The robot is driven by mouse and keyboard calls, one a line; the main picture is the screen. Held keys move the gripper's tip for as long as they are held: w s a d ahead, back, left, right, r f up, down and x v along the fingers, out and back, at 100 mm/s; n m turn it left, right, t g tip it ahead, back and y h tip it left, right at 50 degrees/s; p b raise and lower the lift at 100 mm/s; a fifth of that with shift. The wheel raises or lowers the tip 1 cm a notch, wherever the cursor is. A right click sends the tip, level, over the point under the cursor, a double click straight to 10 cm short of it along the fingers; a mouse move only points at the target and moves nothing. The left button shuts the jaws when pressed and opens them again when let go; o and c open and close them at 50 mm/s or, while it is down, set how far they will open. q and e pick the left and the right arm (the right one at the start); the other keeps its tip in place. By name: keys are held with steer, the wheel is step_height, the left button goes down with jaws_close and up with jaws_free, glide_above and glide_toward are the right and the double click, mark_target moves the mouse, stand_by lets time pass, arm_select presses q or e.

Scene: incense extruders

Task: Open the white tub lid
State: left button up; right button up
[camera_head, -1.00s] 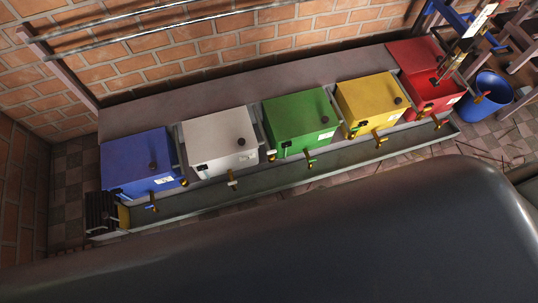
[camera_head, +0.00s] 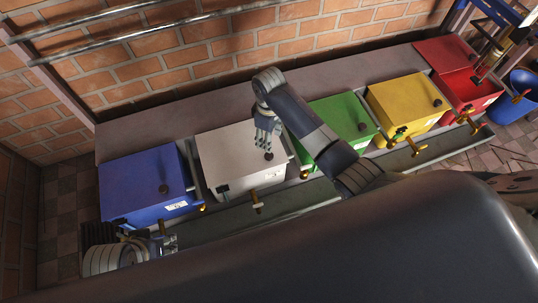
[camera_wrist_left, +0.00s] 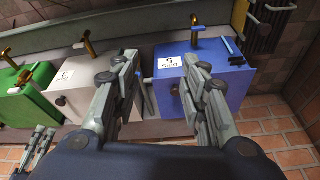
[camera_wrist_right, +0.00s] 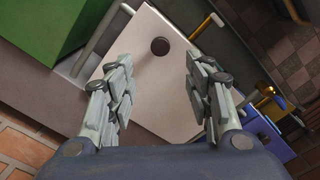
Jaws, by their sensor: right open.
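The white tub (camera_head: 230,150) stands between the blue and green tubs with its flat lid (camera_head: 225,143) shut. A dark round knob (camera_head: 268,156) sits on the lid. My right gripper (camera_head: 268,138) is open above the lid. In the right wrist view the knob (camera_wrist_right: 160,46) shows beyond the gap between the open fingers (camera_wrist_right: 160,75), apart from them. My left gripper (camera_head: 170,242) is low in front of the blue tub, partly hidden by my own body. In the left wrist view its fingers (camera_wrist_left: 165,70) are spread and empty, with the white tub (camera_wrist_left: 75,95) to the left.
The blue tub (camera_head: 145,180), green tub (camera_head: 340,115), yellow tub (camera_head: 400,98) and open red tub (camera_head: 465,88) share the row. Taps and a trough (camera_head: 300,195) run along the front. A brick wall and metal pipes (camera_head: 150,28) are behind.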

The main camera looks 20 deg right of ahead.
mark_target(269, 155)
step_height(269, 155, down, 3)
steer(key=shift+f+b, duration=0.1)
steer(key=shift+b, duration=0.55)
step_height(269, 155, down, 3)
steer(key=shift+f+b, duration=0.1)
steer(key=shift+b, duration=0.55)
step_height(269, 155, down, 4)
steer(key=shift+r+b, duration=0.1)
steer(key=shift+b, duration=0.75)
arm_select(q)
steer(key=w+d+r+t, duration=0.1)
steer(key=w+r+t, duration=0.1)
steer(key=w, duration=0.2)
steer(key=w+d+r+t+h, duration=0.1)
steer(key=w+d+r+t, duration=0.1)
steer(key=w, duration=0.3)
steer(key=shift+w+t, duration=0.15)
steer(key=shift+t, duration=0.55)
arm_select(e)
steer(key=shift+f, duration=0.2)
steer(key=shift+c, duration=0.4)
jaws_close()
